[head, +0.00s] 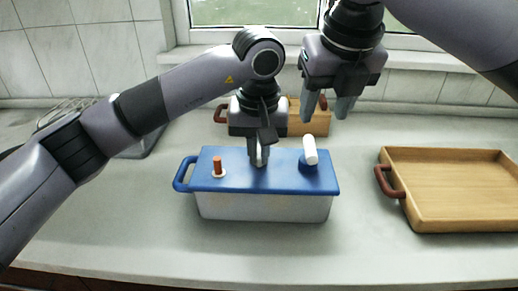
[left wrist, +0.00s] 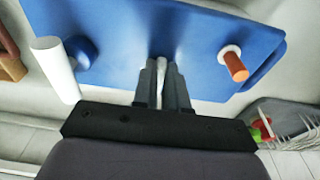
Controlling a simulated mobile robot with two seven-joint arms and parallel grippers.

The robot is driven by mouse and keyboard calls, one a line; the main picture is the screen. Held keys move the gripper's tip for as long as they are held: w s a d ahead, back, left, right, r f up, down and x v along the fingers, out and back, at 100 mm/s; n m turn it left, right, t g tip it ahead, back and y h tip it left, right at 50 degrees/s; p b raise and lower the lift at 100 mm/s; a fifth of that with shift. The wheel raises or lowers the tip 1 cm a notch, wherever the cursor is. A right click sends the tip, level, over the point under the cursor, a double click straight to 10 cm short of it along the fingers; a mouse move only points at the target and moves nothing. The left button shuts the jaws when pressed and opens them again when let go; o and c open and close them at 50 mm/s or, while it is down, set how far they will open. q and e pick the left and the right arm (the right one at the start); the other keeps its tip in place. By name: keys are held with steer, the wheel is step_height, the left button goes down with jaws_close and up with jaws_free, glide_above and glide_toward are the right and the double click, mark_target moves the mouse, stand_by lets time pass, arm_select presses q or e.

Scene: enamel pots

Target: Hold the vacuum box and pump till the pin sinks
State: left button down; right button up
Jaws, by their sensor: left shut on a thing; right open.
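The vacuum box (head: 264,206) stands on the counter, with a pale body, a blue lid (head: 237,176) and a blue handle at its left. The orange-brown pin (head: 217,166) stands up out of a white ring on the lid's left part; it also shows in the left wrist view (left wrist: 235,66). The white pump handle (head: 310,150) is at the lid's right. My left gripper (head: 260,160) is shut on a small pale grip (left wrist: 162,72) at the lid's middle, mostly hidden by the fingers. My right gripper (head: 328,106) is open and empty, above and behind the pump handle.
A wooden tray (head: 458,221) with a red-brown handle lies to the right of the box. Another wooden piece (head: 309,121) stands behind my left gripper. A dish rack (left wrist: 290,118) is at the back left. The counter in front of the box is clear.

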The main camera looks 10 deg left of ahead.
mark_target(312, 146)
steer(key=w+f+m, duration=0.1)
steer(key=f, duration=0.2)
steer(key=w+f+m+y, duration=0.1)
steer(key=f, duration=0.2)
steer(key=w+f, duration=0.1)
steer(key=f, duration=0.2)
steer(key=shift+a+m+y, duration=0.3)
steer(key=shift+a+m, duration=0.1)
stand_by(0.4)
jaws_close()
